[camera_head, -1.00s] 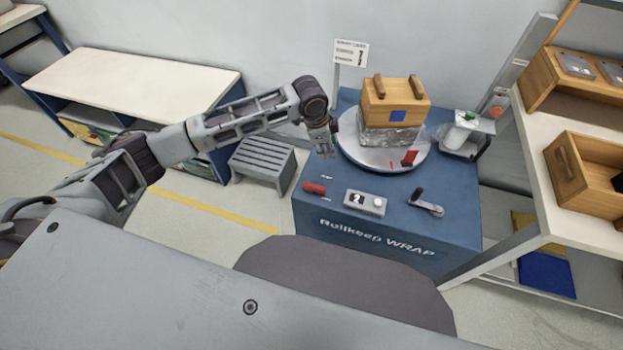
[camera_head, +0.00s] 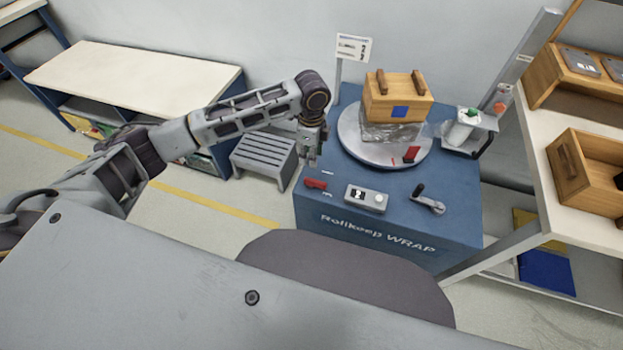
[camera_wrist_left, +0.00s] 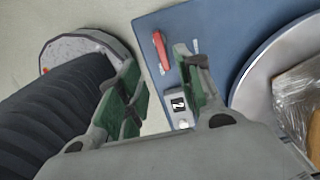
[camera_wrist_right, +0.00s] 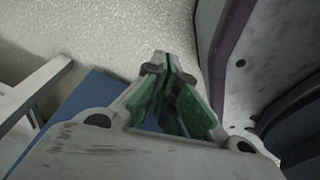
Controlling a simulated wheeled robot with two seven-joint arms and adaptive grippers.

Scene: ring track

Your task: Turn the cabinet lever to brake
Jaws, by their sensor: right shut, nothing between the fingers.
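The red lever (camera_head: 315,184) lies on the left front of the blue cabinet top (camera_head: 400,185), with pale marks beside it. My left gripper (camera_head: 312,163) hangs just behind the lever in the head view, at the cabinet's left edge. In the left wrist view the left gripper (camera_wrist_left: 156,60) is open and empty, and the red lever (camera_wrist_left: 160,50) shows beyond and between its fingertips, apart from them. My right gripper (camera_wrist_right: 162,60) is shut and empty in the right wrist view, with the floor beyond it. It does not show in the head view.
A grey control box (camera_head: 366,199) and a black crank handle (camera_head: 428,200) are right of the lever. Behind them a turntable (camera_head: 357,152) bears a wrapped wooden crate (camera_head: 385,106). A grey step stool (camera_head: 263,158) stands left; a shelf (camera_head: 528,150) stands right.

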